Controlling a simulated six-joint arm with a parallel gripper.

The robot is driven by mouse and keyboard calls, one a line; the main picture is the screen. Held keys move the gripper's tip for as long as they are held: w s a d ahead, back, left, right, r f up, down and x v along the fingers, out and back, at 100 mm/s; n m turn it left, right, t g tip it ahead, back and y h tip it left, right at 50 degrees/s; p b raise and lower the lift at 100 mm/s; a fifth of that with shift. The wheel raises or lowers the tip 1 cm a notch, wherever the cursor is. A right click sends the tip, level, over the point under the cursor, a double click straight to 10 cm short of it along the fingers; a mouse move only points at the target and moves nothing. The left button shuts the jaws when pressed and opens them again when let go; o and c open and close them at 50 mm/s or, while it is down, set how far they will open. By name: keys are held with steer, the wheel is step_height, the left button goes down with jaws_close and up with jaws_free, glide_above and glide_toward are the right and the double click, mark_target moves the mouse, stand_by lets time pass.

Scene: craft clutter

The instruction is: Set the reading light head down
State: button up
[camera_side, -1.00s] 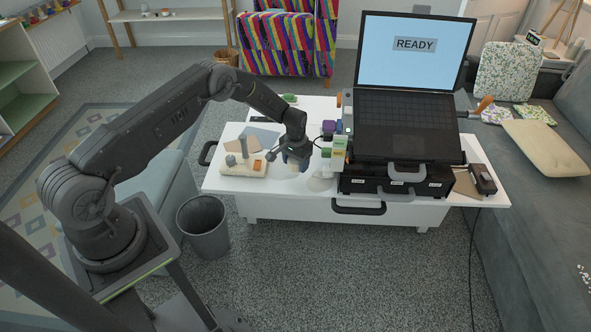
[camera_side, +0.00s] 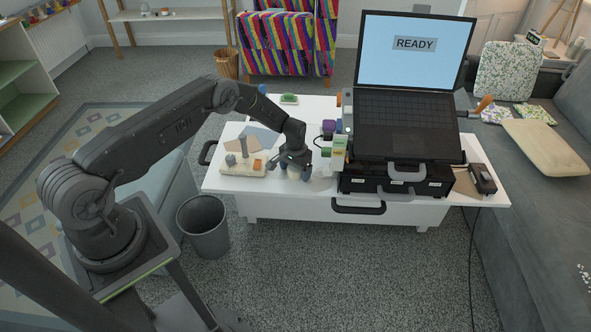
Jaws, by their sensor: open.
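My gripper (camera_side: 294,174) is low over the white table (camera_side: 290,205), right of the cream block with upright grey pegs (camera_side: 246,168). Its jaws are open. A small pale thing, perhaps the reading light head, is at the fingertips and mostly hidden by them. I cannot tell whether the fingers touch it. A pale rounded thing (camera_side: 320,183) lies on the tabletop just right of the gripper.
A black laptop (camera_side: 405,125) reading READY stands on a black drawer case (camera_side: 400,181) to the right. Small coloured boxes (camera_side: 338,153) stand between gripper and laptop. A waste bin (camera_side: 203,226) is on the floor. The table's front left is clear.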

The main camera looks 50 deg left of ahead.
steer(key=s+d+r+t, duration=0.1)
steer(key=s+d+r, duration=0.15)
steer(key=r, duration=1.25)
steer(key=s+d+r+t, duration=0.1)
steer(key=d+r, duration=0.2)
steer(key=r, duration=1.2)
steer(key=s+d+r+m, duration=0.1)
steer(key=s+d+r, duration=0.3)
steer(key=s+r, duration=0.5)
steer(key=s+d+r+t, duration=0.1)
steer(key=s+d+r, duration=0.2)
steer(key=s, duration=0.7)
steer(key=s+d+r+m+t, duration=0.1)
steer(key=s+d+r+t, duration=0.1)
steer(key=s, duration=0.9)
steer(key=shift+s+d+r+t, duration=0.3)
steer(key=shift+d+r, duration=0.2)
steer(key=shift+r, duration=0.45)
